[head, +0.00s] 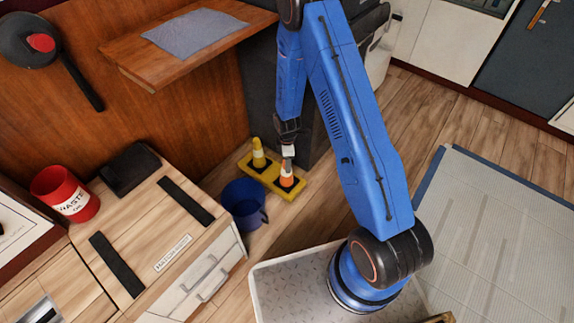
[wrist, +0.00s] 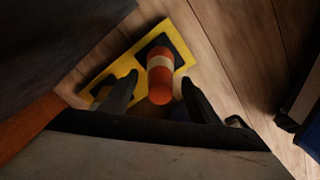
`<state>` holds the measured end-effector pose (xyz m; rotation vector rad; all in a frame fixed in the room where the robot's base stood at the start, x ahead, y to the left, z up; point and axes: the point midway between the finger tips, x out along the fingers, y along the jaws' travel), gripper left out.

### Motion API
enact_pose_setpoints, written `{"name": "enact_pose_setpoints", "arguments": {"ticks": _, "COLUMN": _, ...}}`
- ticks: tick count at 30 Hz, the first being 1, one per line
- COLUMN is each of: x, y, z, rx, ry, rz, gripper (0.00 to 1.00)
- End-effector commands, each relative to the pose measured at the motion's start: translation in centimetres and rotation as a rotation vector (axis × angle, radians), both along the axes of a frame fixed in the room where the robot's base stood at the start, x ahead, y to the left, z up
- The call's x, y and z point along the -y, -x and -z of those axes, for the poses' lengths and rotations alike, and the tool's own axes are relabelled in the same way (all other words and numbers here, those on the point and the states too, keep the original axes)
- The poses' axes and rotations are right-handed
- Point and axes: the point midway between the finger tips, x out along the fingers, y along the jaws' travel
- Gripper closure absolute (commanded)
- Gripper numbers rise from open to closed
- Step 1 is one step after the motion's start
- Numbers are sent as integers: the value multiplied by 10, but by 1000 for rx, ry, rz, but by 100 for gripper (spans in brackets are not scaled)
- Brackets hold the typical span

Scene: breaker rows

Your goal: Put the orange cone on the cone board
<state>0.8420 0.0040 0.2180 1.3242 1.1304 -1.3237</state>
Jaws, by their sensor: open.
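The orange cone (head: 287,175), with a white band, stands on a dark square of the yellow cone board (head: 289,196) on the floor. A yellow cone (head: 258,153) stands on the board's other end. My gripper (head: 288,160) is right above the orange cone, pointing down. In the wrist view, the orange cone (wrist: 160,76) shows between the two spread fingers of my gripper (wrist: 157,84), on the yellow board (wrist: 181,53). The fingers look apart from it. My left finger partly covers the board's other dark square, and the yellow cone cannot be made out there.
A blue bucket (head: 243,202) stands on the floor close beside the board. A dark grey panel (head: 262,100) rises behind it. A wooden counter with drawers (head: 190,262) is at the left, holding a red can (head: 66,194). Open floor (head: 335,190) lies right of the board.

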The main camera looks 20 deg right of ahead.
Motion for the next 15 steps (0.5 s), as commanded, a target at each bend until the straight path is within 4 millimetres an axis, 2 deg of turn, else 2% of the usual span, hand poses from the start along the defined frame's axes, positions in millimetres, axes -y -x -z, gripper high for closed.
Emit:
{"name": "enact_pose_setpoints", "arguments": {"ticks": 9, "x": 0, "y": 0, "z": -53, "rx": 2, "ry": -1, "rz": 0, "gripper": 44}}
{"name": "enact_pose_setpoints", "arguments": {"ticks": 15, "x": 0, "y": 0, "z": -79, "rx": 1, "ry": 0, "rz": 0, "gripper": 44}}
